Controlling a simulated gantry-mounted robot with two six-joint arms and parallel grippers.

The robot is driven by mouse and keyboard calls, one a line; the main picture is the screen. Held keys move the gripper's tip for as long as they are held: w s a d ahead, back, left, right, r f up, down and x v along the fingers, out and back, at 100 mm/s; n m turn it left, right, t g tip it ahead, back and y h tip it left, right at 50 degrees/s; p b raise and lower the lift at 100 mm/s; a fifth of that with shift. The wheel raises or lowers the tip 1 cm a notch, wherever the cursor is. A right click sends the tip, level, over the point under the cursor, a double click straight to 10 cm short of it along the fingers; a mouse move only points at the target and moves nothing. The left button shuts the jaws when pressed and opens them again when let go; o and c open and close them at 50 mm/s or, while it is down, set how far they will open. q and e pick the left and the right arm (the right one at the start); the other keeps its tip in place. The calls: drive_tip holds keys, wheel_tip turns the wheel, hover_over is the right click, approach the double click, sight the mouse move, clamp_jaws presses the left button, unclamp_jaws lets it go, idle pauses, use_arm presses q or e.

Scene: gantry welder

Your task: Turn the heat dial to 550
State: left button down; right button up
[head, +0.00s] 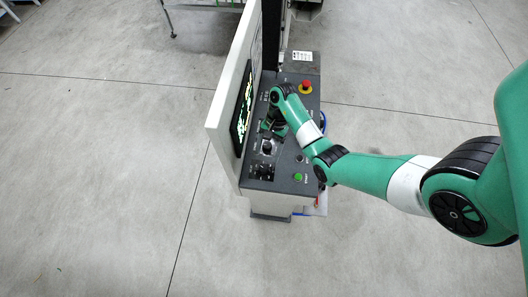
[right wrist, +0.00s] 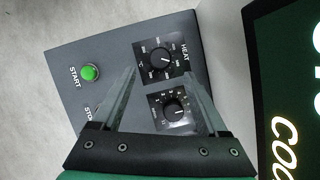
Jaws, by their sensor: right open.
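The heat dial (right wrist: 160,60) is a round black knob on a square black scale plate marked HEAT in the right wrist view. In the head view it sits at the near end of the control panel (head: 263,171). Its pointer is too small to read against the scale. My right gripper (right wrist: 158,73) is open, with its two fingertips reaching to either side of the heat dial's lower edge. No contact with the knob shows. In the head view, my right gripper (head: 274,128) is over the panel, partly hidden by its own wrist. My left gripper is out of view.
A second dial (right wrist: 176,108) lies between my right fingers, nearer the palm. A green START button (right wrist: 90,72) is beside the heat dial. A red emergency button (head: 306,87) is at the panel's far end. An upright screen (head: 242,108) borders the panel on the left.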

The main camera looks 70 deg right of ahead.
sight(264, 168)
drive_tip(key=x, duration=0.7)
drive_tip(key=shift+a+f+b, duration=0.1)
drive_tip(key=shift+f+b, duration=0.05)
drive_tip(key=shift+b, duration=0.2)
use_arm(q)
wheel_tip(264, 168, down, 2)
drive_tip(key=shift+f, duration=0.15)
